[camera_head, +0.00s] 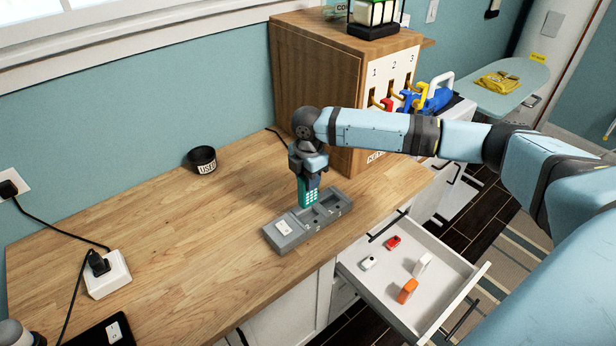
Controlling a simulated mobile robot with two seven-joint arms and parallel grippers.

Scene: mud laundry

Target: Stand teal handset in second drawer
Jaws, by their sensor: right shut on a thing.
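The teal handset (308,195) is upright, with its light keypad showing. My right gripper (309,177) points down and is shut on its upper part. The handset's lower end is at the grey charging base (287,237) on the wooden counter; I cannot tell whether it touches the base. A drawer (352,277) below the counter stands open, with white, red and orange items in it. I cannot tell from this view which drawer in the stack it is.
A wooden key cabinet (313,75) with numbered hooks stands behind my right arm. A dark cup (202,160) marked USED is near the wall. A white power box (107,275) with a black plug and cables sits at left. The middle-left counter is clear.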

